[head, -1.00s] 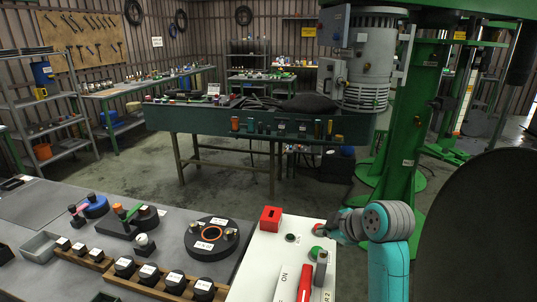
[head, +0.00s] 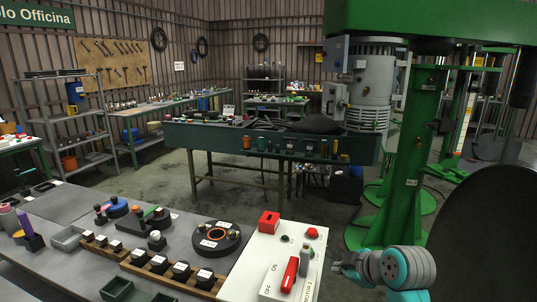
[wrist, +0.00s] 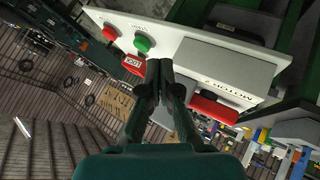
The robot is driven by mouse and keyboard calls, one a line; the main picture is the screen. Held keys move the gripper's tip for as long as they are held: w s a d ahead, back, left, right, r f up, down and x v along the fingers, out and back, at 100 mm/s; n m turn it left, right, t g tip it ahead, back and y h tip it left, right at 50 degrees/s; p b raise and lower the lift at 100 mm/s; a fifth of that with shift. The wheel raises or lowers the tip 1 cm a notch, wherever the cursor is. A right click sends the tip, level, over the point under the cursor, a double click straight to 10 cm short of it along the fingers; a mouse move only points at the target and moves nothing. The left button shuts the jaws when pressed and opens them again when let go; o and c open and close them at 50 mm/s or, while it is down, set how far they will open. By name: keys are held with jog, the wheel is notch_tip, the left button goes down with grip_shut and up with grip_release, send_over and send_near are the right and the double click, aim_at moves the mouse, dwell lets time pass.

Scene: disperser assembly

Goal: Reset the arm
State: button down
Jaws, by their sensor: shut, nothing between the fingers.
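My gripper (head: 338,268) is at the right edge of the white control panel in the head view, apart from its buttons, with the arm folded behind it. In the wrist view the dark fingers (wrist: 160,66) are together and empty. The panel (head: 265,256) carries a red button (head: 312,233), a green button (head: 284,239), a red lever (head: 290,274) and a "MOTOR 2" label. The wrist view also shows the red button (wrist: 110,34), the green button (wrist: 142,43) and the red lever (wrist: 213,110).
The grey workbench (head: 190,226) to the left holds a black disc (head: 213,239) and wooden racks of black parts. A green column (head: 400,190) stands behind my arm at right. The floor behind the bench is open.

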jog(key=s+f+m+t+h, duration=0.1)
jog(key=s+f+m, duration=0.1)
jog(key=s+f, duration=0.45)
jog(key=s+f+m+t, duration=0.1)
jog(key=s+f+m, duration=0.2)
jog(key=f, duration=0.6)
jog(key=s+f+m+t+h, duration=0.1)
jog(key=s+f+m, duration=0.1)
jog(key=s+f, duration=0.35)
jog(key=s+f+m, duration=0.1)
jog(key=s+f, duration=0.1)
jog(key=s, duration=0.6)
jog(key=s+r+m+t+h, duration=0.1)
jog(key=s+m+t+h, duration=0.15)
jog(key=s, duration=1.35)
jog(key=s+r+m, duration=0.2)
jog(key=s+r, duration=0.7)
jog(key=s, duration=0.4)
jog(key=shift+s+m+t+y, duration=0.25)
jog(key=shift+m+t+y, duration=0.1)
jog(key=shift+y, duration=0.1)
